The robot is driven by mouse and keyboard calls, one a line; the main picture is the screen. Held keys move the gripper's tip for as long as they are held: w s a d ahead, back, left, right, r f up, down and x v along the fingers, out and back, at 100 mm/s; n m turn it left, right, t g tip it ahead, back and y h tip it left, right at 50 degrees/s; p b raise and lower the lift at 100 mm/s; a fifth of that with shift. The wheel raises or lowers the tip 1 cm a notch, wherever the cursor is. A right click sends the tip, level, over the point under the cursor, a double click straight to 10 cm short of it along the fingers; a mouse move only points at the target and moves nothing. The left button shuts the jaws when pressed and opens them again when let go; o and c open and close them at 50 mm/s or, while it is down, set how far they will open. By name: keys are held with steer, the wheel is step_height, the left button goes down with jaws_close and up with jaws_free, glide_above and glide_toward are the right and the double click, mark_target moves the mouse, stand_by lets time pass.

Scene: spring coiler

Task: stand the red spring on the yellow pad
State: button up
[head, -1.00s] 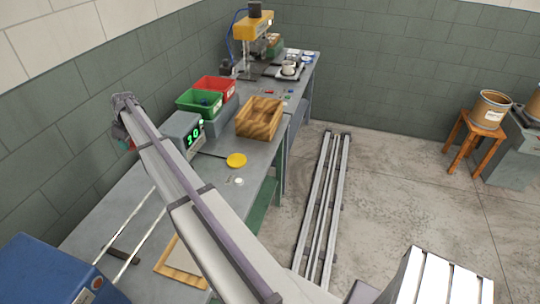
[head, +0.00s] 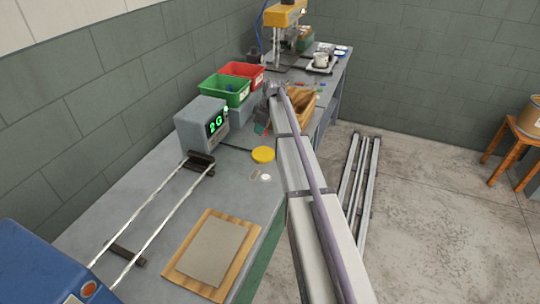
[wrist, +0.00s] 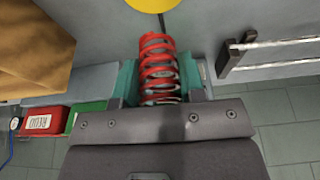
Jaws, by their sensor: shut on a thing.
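In the wrist view, my gripper (wrist: 158,88) is shut on the red spring (wrist: 158,68), which sits between two teal fingers. The spring's base end is hidden by the gripper body. The yellow pad (wrist: 153,4) shows at the top edge of the wrist view, beyond the spring's far end and apart from it. In the head view, the round yellow pad (head: 263,154) lies on the grey bench.
A grey box with a green display (head: 203,123) stands left of the pad. Green (head: 224,89) and red (head: 243,73) bins stand behind.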

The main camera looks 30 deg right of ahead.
mark_target(260, 152)
step_height(260, 152, down, 10)
steer(key=b, duration=0.8)
steer(key=shift+r+b, duration=0.1)
steer(key=shift+b, duration=0.3)
steer(key=shift+r, duration=0.25)
steer(key=shift+f, duration=0.2)
steer(key=o, duration=0.9)
steer(key=shift+o, duration=0.2)
steer(key=shift+r, duration=0.1)
